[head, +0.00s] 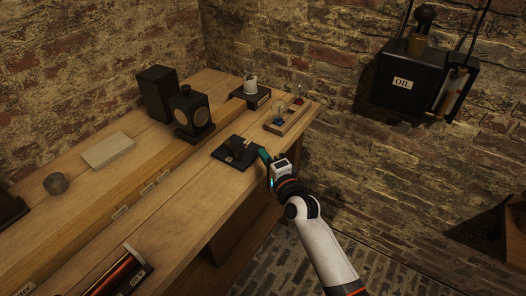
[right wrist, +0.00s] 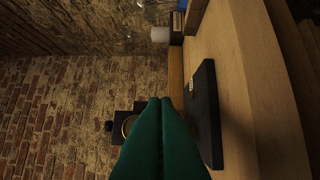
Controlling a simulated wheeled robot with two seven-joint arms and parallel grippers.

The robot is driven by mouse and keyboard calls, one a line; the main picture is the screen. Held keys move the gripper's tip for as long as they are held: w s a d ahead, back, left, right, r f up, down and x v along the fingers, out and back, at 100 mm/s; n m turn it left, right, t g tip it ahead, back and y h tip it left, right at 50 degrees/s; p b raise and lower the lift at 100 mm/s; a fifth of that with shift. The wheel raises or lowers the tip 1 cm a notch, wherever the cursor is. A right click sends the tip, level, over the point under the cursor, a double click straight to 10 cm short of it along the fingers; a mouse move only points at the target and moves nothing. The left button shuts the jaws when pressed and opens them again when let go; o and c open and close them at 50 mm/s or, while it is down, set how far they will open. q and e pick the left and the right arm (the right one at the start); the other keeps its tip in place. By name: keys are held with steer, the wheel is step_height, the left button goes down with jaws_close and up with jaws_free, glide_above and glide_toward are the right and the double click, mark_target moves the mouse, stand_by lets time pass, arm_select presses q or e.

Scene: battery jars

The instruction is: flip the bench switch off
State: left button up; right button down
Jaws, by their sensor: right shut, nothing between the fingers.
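The bench switch is a dark square plate (head: 228,157) with a dark raised part (head: 237,146) on it, near the front edge of the wooden bench. Its setting is too small and dark to tell. My right gripper (head: 263,154) is shut and empty, its teal fingertips close to the right side of the plate. In the right wrist view the closed green fingers (right wrist: 160,103) point forward, with a dark slab (right wrist: 207,115), which looks like the switch plate, beside them. I cannot tell if they touch. My left gripper is not in view.
On the bench (head: 185,185) stand a black instrument with round faces (head: 191,112), a tall black box (head: 157,91), a white cup on a dark base (head: 251,86) and a wooden tray with a bulb (head: 289,117). A black OIL box (head: 415,85) hangs on the brick wall.

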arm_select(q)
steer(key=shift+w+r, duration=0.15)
arm_select(e)
steer(key=s+a, duration=0.1)
steer(key=s, duration=0.6)
steer(key=shift+s+a+r, duration=0.15)
steer(key=shift+s+a, duration=0.15)
steer(key=shift+a, duration=0.1)
